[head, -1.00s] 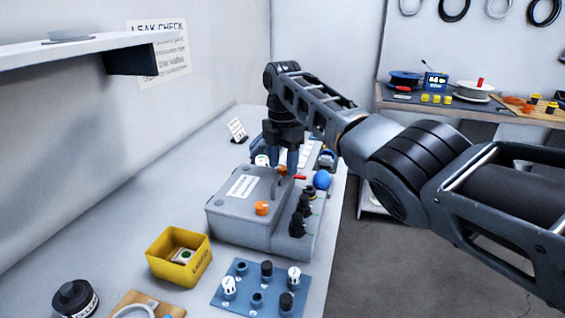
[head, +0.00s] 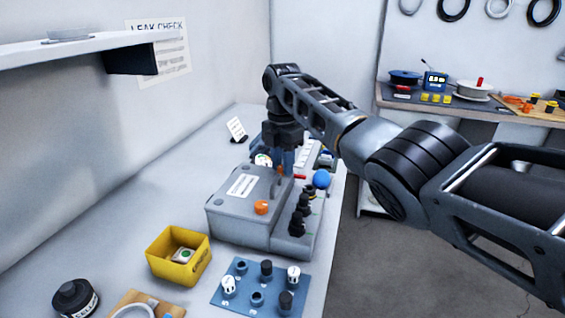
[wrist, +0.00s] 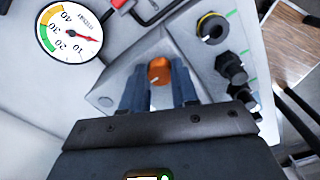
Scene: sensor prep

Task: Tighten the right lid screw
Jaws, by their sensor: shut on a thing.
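The grey box with a lid (head: 225,205) stands on the bench. One orange lid screw (head: 261,208) sits at the near end of its lid, clear of the gripper. My gripper (head: 282,168) points down at the far end of the lid. In the wrist view its two blue-grey fingers (wrist: 160,88) are shut on the other orange screw (wrist: 159,70), which has a pale mark on its top. In the head view the fingers mostly hide this screw. The grey lid surface also shows in the wrist view (wrist: 115,88).
Black knobs (head: 297,222) line the box's right side. A blue ball (head: 322,179) is beside the far end. A dial gauge (wrist: 70,32) is close by in the wrist view. A yellow bin (head: 180,272) and a blue fitting tray (head: 236,297) stand nearer. The bench's left side is clear.

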